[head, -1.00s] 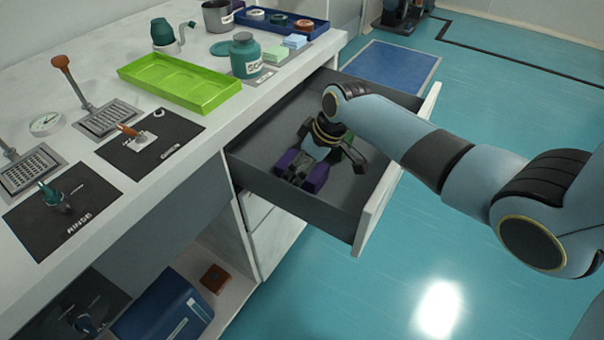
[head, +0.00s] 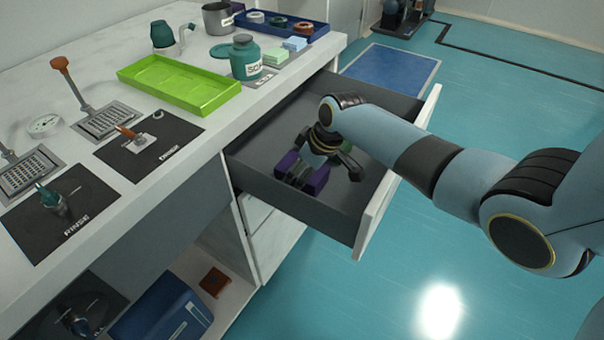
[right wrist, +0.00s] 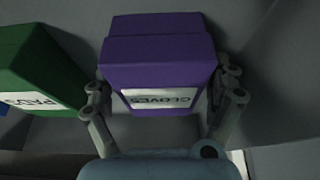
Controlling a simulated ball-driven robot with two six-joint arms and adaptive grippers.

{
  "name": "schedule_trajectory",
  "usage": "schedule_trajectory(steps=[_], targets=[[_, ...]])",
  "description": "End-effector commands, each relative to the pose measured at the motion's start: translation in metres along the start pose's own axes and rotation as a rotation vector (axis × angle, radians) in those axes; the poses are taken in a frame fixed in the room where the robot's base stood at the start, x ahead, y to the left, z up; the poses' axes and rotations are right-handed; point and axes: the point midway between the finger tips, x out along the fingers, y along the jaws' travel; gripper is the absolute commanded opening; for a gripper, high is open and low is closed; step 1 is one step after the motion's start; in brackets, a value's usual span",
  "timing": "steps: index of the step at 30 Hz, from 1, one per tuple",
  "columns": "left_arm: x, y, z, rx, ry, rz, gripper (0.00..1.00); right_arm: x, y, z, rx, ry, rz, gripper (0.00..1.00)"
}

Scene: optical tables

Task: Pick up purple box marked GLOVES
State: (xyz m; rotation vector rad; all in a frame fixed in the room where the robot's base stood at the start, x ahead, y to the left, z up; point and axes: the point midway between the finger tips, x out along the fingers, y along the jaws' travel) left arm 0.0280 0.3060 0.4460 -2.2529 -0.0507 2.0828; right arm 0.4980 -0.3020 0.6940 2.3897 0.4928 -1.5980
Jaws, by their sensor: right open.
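The purple box marked GLOVES (right wrist: 158,55) lies in the open drawer, and its white label faces the right wrist camera, upside down. In the head view the purple box (head: 317,181) shows only in part, behind my right gripper (head: 302,172). In the right wrist view my right gripper (right wrist: 163,105) is open, with one finger at each side of the box's near end. I cannot tell whether the fingers touch it. My left gripper is in neither view.
A green box marked PADS (right wrist: 38,75) stands close to the left of the purple box in the wrist view. The drawer (head: 290,205) has grey walls and a white front (head: 392,185). The counter beside it holds a green tray (head: 180,85) and a teal jar (head: 245,58).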

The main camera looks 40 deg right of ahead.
Motion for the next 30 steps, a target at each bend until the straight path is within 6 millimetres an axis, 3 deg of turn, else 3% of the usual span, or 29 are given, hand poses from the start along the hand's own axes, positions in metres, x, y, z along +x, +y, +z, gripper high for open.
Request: schedule_trajectory(steps=[5,18,30], targets=[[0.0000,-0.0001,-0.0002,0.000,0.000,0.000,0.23,-0.0001,-0.0001,-0.0002,0.000,0.000,0.000,0.90],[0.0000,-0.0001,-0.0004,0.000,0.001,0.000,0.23,-0.0001,-0.0001,-0.0002,0.000,0.000,0.000,0.32],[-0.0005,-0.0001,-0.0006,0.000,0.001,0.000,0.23,-0.0047,0.0003,-0.0026,-0.001,0.003,0.001,0.31]])
